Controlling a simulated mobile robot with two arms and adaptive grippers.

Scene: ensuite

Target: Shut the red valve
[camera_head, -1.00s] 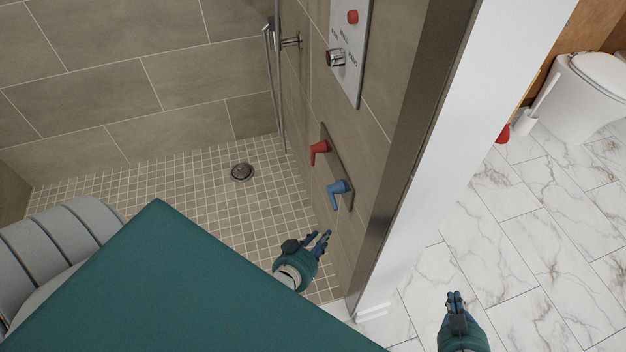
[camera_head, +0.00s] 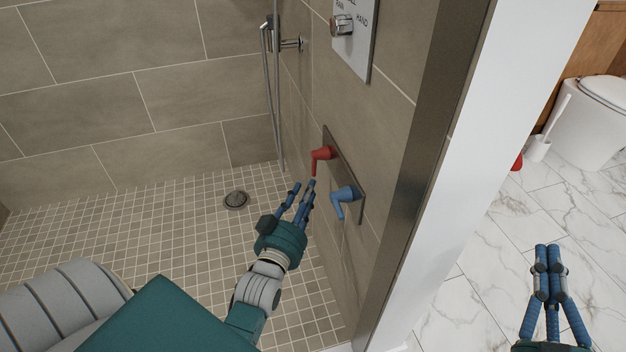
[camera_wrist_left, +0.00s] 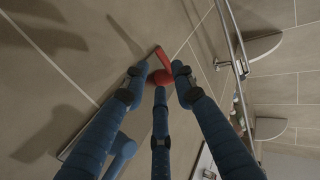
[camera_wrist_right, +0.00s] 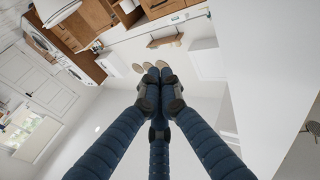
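The red valve (camera_head: 322,153) is a lever handle on a dark plate (camera_head: 345,175) on the shower wall, its lever pointing down and slightly left. The blue valve (camera_head: 345,195) sits below and right of it. My left gripper (camera_head: 302,186) is open and empty, its fingertips just below the red lever. In the left wrist view the red valve (camera_wrist_left: 163,70) shows ahead between the spread fingertips (camera_wrist_left: 158,76); I cannot tell whether they touch it. My right gripper (camera_head: 547,248) has its fingertips together and empty, over the marble floor outside the shower; it also shows in the right wrist view (camera_wrist_right: 158,72).
A control panel (camera_head: 357,45) with a knob is above the valves. A hose and rail (camera_head: 276,95) stand at the corner. The shower's edge wall (camera_head: 470,150) separates my grippers. A toilet (camera_head: 595,120) and brush (camera_head: 540,145) are at the right.

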